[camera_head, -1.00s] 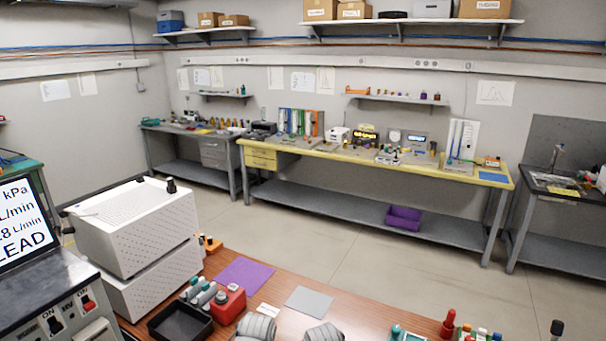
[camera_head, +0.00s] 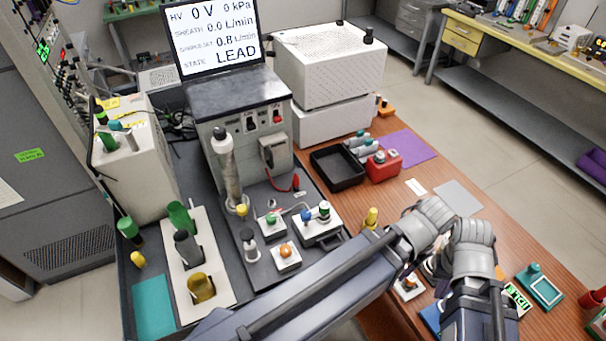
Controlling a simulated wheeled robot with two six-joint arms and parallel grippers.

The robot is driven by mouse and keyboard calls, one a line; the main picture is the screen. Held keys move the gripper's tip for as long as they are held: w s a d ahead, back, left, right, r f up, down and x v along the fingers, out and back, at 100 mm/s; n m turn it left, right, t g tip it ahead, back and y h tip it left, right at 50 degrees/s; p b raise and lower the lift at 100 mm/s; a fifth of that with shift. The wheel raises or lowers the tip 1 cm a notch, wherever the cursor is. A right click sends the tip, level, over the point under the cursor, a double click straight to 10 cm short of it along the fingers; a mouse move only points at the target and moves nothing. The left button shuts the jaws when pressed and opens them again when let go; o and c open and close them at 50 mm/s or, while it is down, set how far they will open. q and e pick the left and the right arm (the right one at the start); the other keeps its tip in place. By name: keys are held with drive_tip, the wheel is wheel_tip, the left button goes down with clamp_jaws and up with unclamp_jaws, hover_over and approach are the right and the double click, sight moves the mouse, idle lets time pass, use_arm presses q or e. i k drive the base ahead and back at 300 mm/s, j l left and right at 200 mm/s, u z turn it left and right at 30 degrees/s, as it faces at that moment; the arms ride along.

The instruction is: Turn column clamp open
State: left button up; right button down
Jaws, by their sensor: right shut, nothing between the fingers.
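The column (camera_head: 228,170) is a grey upright cylinder with a pale cap, standing in front of the grey control unit (camera_head: 245,125). A small yellow-topped fitting (camera_head: 241,210) sits at its foot; I cannot tell for certain whether this is the clamp, or whether it is open. My arm links (camera_head: 310,288) cross the lower middle and lower right, well apart from the column. My right gripper is shut and empty; its fingertips are hard to pick out among the arm links. My left gripper cannot be made out.
A black tray (camera_head: 337,169) and a red box (camera_head: 383,166) lie right of the control unit. A white holder (camera_head: 199,262) with several cylinders stands left of the column. Small valve blocks (camera_head: 286,258) crowd its right.

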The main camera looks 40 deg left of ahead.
sight(241, 210)
drive_tip(key=k, duration=0.6)
drive_tip(key=u, duration=2.1)
drive_tip(key=k+l, duration=0.1)
drive_tip(key=l, duration=0.45)
drive_tip(key=k+l, duration=0.1)
drive_tip(key=l, duration=0.45)
drive_tip(key=i, duration=0.5)
drive_tip(key=k+l+z, duration=0.1)
drive_tip(key=k+z, duration=0.2)
drive_tip(key=z, duration=0.25)
